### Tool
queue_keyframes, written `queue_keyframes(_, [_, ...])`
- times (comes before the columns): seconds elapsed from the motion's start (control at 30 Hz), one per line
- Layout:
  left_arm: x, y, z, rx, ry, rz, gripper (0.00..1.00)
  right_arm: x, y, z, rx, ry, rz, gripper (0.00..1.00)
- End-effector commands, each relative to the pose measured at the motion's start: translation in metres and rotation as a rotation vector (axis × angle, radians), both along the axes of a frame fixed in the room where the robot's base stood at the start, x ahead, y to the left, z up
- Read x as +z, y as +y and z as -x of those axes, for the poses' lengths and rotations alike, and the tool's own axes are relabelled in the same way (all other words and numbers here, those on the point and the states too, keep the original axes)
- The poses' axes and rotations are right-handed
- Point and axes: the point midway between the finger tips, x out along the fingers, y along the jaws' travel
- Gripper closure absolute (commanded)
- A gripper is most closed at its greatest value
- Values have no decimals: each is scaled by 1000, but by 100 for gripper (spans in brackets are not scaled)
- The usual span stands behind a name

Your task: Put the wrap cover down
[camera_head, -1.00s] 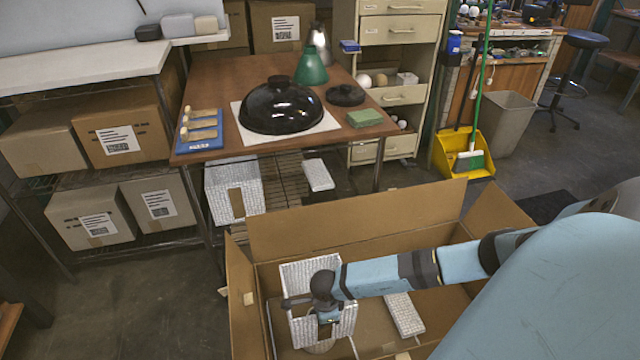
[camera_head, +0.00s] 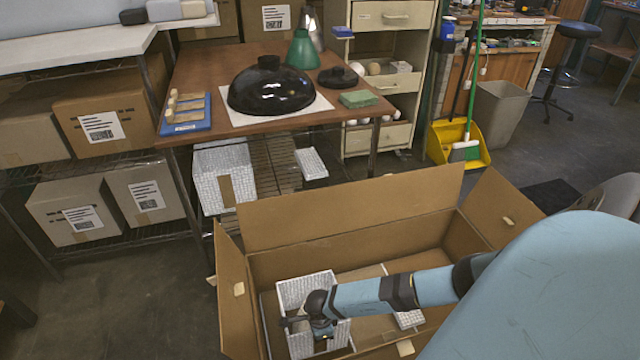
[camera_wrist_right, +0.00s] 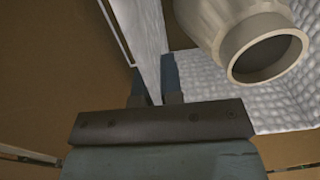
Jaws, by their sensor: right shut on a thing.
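The wrap cover, a white quilted open box shape (camera_head: 296,289), is inside the large cardboard box (camera_head: 350,205) in the head view. My right gripper (camera_head: 322,336) reaches down to its near side. In the right wrist view, my right gripper's fingers (camera_wrist_right: 155,88) are shut on one thin wall of the wrap cover (camera_wrist_right: 140,30). A beige cylindrical part (camera_wrist_right: 262,45) with a hollow end is beside the gripper, within the cover's outline. Whether the cover's underside touches the box floor is hidden. My left gripper is not in view.
Another white quilted piece (camera_head: 409,319) lies in the box at right. The box flaps stand up and outward around it. Behind is a table (camera_head: 215,75) with a black dome shade (camera_head: 270,92) and a green shade (camera_head: 302,50). White packing (camera_head: 222,175) sits below it.

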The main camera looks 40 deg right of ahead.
Motion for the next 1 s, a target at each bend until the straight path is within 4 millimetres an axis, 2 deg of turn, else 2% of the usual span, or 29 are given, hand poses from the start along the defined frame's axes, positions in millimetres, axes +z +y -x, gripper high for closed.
queue_keyframes(0.23, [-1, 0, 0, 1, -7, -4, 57, -2, 0, 0, 0, 0, 0, 100])
queue_keyframes(0.3, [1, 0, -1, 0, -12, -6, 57, -1, 0, 0, 0, 0, 0, 82])
queue_keyframes(0.37, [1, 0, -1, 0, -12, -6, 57, -1, 0, 0, 0, 0, 0, 68])
queue_keyframes(0.63, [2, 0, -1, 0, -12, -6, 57, 0, 0, 0, 0, 0, 0, 68])
queue_keyframes(0.73, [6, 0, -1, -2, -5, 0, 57, 6, 0, 0, 0, -1, 0, 68])
queue_keyframes(0.87, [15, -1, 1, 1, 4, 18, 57, 29, -1, -1, 2, -2, 1, 68])
queue_keyframes(1.0, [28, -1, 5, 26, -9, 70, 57, 61, -1, -1, 2, -2, 1, 68])
